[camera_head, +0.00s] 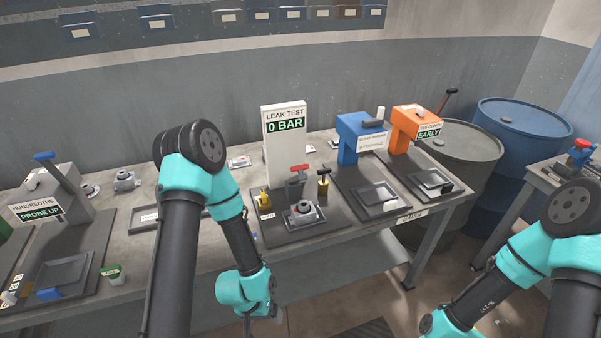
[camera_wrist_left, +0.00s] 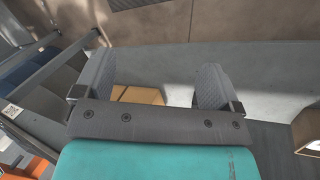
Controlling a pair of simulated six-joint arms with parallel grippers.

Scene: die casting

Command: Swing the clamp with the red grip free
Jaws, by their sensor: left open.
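The clamp with the red grip (camera_head: 299,168) stands at the leak test station, in front of the white panel reading 0 BAR (camera_head: 285,140). Its stem stands over a grey casting (camera_head: 304,212) on the dark fixture plate; I cannot tell whether it touches the casting. My left gripper (camera_wrist_left: 155,78) is open and empty in the left wrist view, its jaws wide apart. In the head view my left arm hangs down in front of the bench; its fingers are not clear there. My right arm shows at the right, but its gripper is out of view.
Yellow and black-handled parts flank the clamp: a yellow one (camera_head: 264,199) and a yellow-black one (camera_head: 323,181). A blue press (camera_head: 357,138) and an orange press (camera_head: 405,130) stand to the right, with trays. Drums (camera_head: 520,130) stand behind.

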